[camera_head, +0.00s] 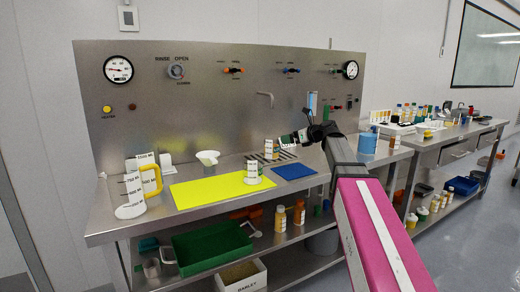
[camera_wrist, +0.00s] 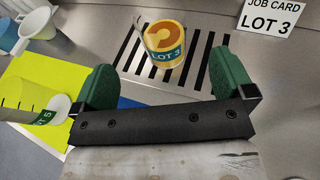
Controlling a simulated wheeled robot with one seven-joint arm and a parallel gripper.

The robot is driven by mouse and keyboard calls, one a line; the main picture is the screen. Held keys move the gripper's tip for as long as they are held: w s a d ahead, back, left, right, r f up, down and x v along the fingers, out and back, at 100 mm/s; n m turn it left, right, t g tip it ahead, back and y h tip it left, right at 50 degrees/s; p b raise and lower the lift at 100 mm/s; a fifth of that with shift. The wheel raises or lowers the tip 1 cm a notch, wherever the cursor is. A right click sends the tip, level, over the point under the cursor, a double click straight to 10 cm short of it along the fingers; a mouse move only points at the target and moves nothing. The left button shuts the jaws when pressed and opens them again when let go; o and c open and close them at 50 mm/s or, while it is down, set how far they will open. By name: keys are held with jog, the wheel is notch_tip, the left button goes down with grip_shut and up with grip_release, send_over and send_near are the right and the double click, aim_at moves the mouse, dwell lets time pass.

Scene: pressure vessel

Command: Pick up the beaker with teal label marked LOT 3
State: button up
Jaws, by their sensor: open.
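The beaker with the teal LOT 3 label (camera_wrist: 165,45) stands on a dark-slotted drain grate (camera_wrist: 133,55) in the wrist view. In the head view the beaker (camera_head: 271,149) is small, just left of my gripper (camera_head: 290,137). In the wrist view my gripper (camera_wrist: 163,62) has its green fingers wide apart. The beaker lies between and beyond the fingertips, with nothing held. A second beaker, with a LOT 5 label (camera_wrist: 45,136), is at the lower left, partly cut off.
A white job card (camera_wrist: 268,16) reading LOT 3 lies beyond the grate. A yellow mat (camera_head: 205,192) and a blue mat (camera_head: 294,171) lie on the bench. A large jug (camera_head: 132,196) stands at the left. A steel panel (camera_head: 200,110) rises behind.

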aim_at(272, 147)
jog(key=x, duration=1.1)
jog(key=shift+w+a, duration=0.1)
jog(key=shift+a, duration=0.1)
jog(key=c, duration=1.2)
